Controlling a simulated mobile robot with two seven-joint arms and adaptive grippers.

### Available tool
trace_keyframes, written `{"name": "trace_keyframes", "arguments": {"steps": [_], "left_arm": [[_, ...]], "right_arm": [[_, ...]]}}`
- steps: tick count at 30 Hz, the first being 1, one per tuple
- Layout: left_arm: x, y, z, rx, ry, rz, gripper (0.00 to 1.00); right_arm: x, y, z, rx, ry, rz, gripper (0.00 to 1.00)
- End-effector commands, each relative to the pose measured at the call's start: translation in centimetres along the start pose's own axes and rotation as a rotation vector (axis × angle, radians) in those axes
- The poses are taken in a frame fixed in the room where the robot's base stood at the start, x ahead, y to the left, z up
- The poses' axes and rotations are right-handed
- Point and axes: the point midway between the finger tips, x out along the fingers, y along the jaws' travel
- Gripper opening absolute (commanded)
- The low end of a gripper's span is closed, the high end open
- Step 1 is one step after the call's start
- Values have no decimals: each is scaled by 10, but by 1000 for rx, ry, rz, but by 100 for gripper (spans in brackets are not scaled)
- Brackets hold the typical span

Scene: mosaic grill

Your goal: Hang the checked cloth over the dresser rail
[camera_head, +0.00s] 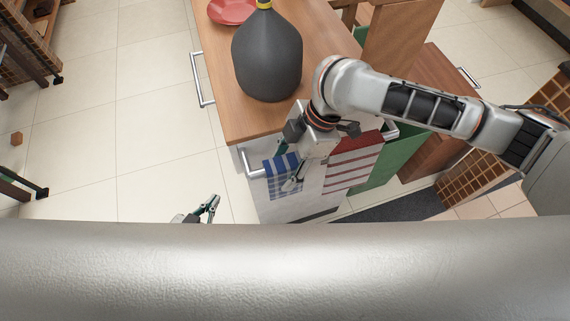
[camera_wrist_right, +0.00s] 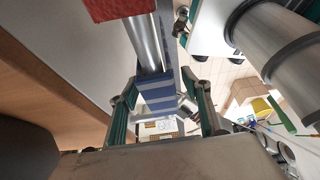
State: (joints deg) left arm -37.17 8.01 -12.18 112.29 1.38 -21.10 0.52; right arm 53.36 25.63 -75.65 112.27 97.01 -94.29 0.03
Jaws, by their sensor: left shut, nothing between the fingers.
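The blue-and-white checked cloth (camera_head: 273,168) hangs over the metal dresser rail (camera_head: 252,172) near its left end. In the right wrist view the blue cloth (camera_wrist_right: 155,97) drapes over the rail (camera_wrist_right: 148,45) between my right gripper's fingers. My right gripper (camera_head: 290,182) is at the cloth, partly covering it. In its wrist view the fingers (camera_wrist_right: 164,112) stand wide apart on either side of the cloth, so it is open. My left gripper (camera_head: 211,205) is shut and empty, low over the floor left of the dresser; its rear is hidden by my own body.
A red-and-white striped cloth (camera_head: 352,163) hangs farther right on the same rail. A dark grey vase-like bottle (camera_head: 267,55) and a red plate (camera_head: 232,10) stand on the wooden dresser top (camera_head: 222,88). A side handle (camera_head: 200,80) juts out left.

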Motion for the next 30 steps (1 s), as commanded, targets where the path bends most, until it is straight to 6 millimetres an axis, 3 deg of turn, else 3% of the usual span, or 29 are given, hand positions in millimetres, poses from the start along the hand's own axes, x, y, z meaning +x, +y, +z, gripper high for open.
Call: {"name": "trace_keyframes", "arguments": {"steps": [6,10,21,30], "left_arm": [[-1,-1,-1,3,2,-1,0],[-1,-1,-1,2,2,-1,0],[0,0,-1,0,3,-1,0],[0,0,-1,0,3,0,0]], "right_arm": [[-2,0,0,0,0,1,48],[-14,1,0,-1,-1,3,48],[-85,1,1,-1,-3,5,48],[-118,0,0,0,-1,1,48]]}}
